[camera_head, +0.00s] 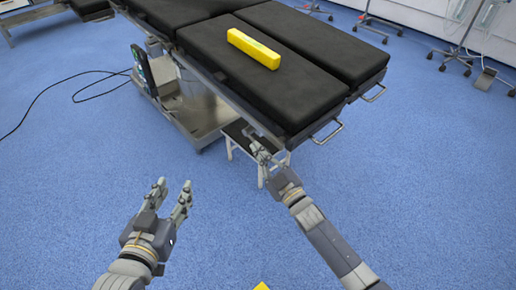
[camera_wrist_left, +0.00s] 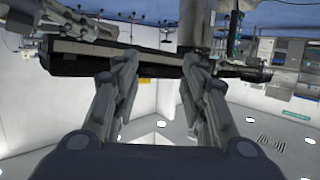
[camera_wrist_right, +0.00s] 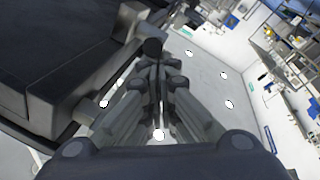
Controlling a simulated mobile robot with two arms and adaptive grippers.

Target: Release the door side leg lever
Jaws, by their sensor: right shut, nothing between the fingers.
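The operating table's black leg section (camera_head: 270,75) extends toward me in the head view. My right gripper (camera_head: 257,148) is by its near side edge, at the underside. In the right wrist view my right gripper (camera_wrist_right: 159,75) is shut and empty, its fingers together. A dark round knob (camera_wrist_right: 152,47) shows just beyond its fingertips, beside a grey block (camera_wrist_right: 129,20) on the table's side. It may be the lever; I cannot tell whether the fingers touch it. My left gripper (camera_head: 173,193) is open and empty over the floor, away from the table.
A yellow bar (camera_head: 254,48) lies on the leg section. A small step stool (camera_head: 241,131) stands beneath the table beside my right gripper. The metal table base (camera_head: 195,120) is to the left. Wheeled stands (camera_head: 455,60) are at the far right. The blue floor in front is clear.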

